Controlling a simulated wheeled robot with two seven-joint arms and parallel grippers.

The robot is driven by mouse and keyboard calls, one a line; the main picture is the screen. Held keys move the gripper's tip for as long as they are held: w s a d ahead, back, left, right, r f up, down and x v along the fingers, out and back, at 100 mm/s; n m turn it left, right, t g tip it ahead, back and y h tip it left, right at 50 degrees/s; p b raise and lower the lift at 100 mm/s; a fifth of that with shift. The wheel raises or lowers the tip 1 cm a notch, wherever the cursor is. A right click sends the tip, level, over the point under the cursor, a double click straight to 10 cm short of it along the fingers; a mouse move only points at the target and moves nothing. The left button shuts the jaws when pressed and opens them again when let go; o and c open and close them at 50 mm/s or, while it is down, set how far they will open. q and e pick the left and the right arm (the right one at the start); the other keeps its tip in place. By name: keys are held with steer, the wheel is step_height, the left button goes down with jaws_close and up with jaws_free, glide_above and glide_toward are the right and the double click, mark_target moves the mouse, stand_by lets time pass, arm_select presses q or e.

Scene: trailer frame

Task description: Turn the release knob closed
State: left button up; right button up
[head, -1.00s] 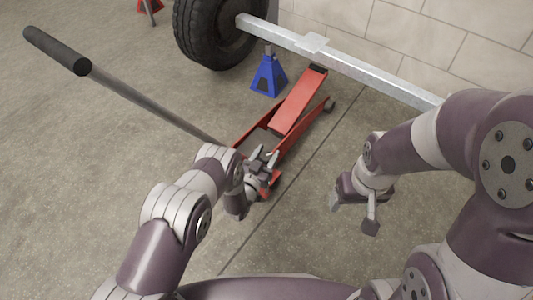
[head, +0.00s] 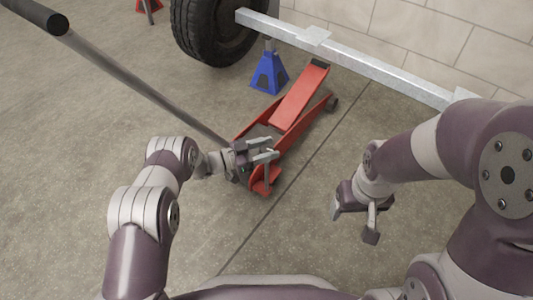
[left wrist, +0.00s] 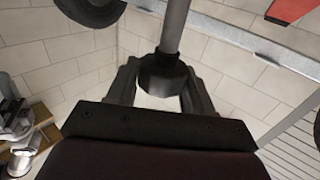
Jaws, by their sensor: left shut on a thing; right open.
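The red floor jack (head: 300,98) stands on the floor, with its long grey handle (head: 140,82) reaching up and left to a black grip (head: 38,14). My left gripper (head: 264,153) is at the handle's lower end, over the jack's near end. In the left wrist view its fingers are closed around a dark knob-like piece (left wrist: 161,75) at the end of a grey rod (left wrist: 174,25). I take this piece for the release knob; in the head view the gripper hides it. My right gripper (head: 353,222) is open and empty, above the floor right of the jack.
A blue jack stand (head: 269,75) stands under the pale metal beam (head: 365,66), behind the jack. A black tyre (head: 210,35) is at its left end. A red stand (head: 149,8) is far left.

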arm_select(q)
steer(key=shift+f+m+g+b, duration=0.1)
steer(key=shift+m+g+b, duration=0.2)
steer(key=shift+g, duration=0.1)
steer(key=o, duration=0.9)
